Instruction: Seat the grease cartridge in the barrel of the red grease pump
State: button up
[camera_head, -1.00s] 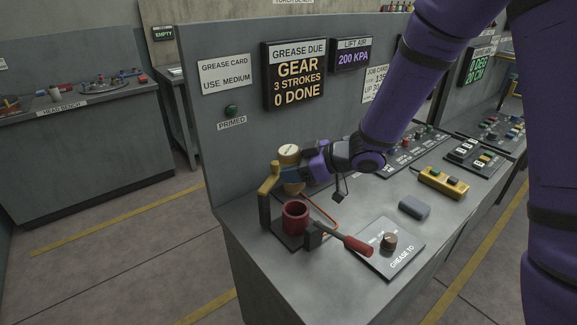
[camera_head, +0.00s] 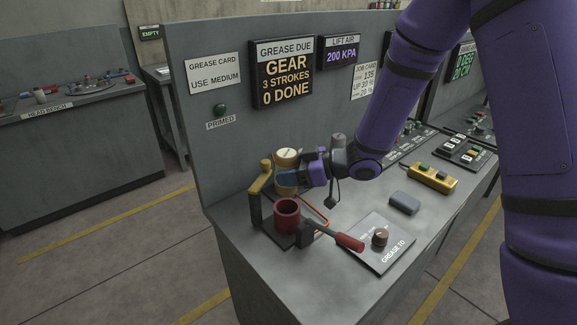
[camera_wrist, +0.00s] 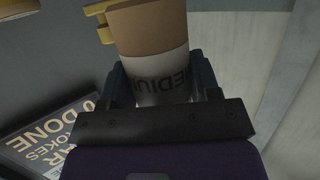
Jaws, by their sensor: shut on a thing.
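The grease cartridge (camera_head: 286,159) is a tan cylinder with a pale band; in the wrist view the cartridge (camera_wrist: 150,45) shows the word MEDIUM upside down. My gripper (camera_head: 290,178) is shut on it, with a dark finger on each side in the wrist view. The cartridge stands roughly upright behind the red barrel of the grease pump (camera_head: 287,216), apart from its open top as far as I can see. The barrel's mouth faces up and looks empty. The pump's red-handled lever (camera_head: 346,242) reaches right. The cartridge's lower end is partly hidden by my gripper.
A yellow-topped post (camera_head: 260,178) stands left of the barrel, close to my gripper. A dial plate (camera_head: 372,255), a grey block (camera_head: 404,203) and a yellow button box (camera_head: 433,178) lie to the right. The upright panel (camera_head: 195,130) stands behind.

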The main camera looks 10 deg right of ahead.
aim_at(289, 199)
jog(key=shift+f, duration=2.15)
jog(key=shift+f, duration=2.5)
jog(key=shift+r, duration=0.1)
jog(key=shift+r, duration=2.15)
dwell(1.1)
